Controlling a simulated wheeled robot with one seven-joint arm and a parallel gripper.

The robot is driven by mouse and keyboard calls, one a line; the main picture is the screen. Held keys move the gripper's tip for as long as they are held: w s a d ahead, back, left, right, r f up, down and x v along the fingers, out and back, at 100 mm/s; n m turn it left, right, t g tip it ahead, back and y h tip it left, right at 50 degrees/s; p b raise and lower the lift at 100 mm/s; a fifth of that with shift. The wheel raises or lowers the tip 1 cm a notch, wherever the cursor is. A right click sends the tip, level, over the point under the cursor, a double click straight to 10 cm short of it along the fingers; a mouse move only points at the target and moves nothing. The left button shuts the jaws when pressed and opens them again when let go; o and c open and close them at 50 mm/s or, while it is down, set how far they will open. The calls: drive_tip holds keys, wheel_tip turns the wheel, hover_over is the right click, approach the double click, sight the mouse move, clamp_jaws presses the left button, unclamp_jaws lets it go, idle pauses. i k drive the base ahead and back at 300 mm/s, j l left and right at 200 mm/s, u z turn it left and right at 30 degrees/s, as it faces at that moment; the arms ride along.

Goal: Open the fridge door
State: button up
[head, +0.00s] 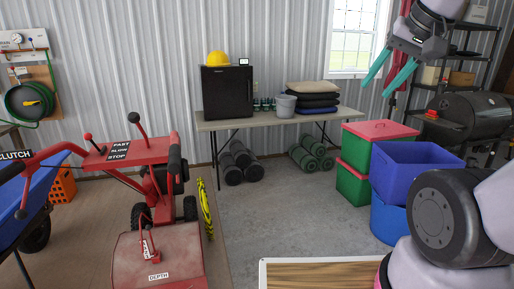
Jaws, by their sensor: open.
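The fridge is a small black box-shaped unit (228,93) on a folding table (205,126) against the far corrugated wall. Its door looks shut. A yellow hard hat (217,58) and a small dark-framed display (244,62) sit on top of it. My gripper (386,82) is at the upper right of the head view, with two teal fingers spread apart and nothing between them. In the picture it is well to the right of the fridge and appears much nearer to me.
A red tiller (160,250) stands at the left front. Green bins with red lids (380,130) and blue bins (415,157) stand at the right. A wooden-topped surface (320,275) is at the bottom. Concrete floor (265,205) is clear in the middle.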

sight(227, 92)
drive_tip(key=i, duration=4.15)
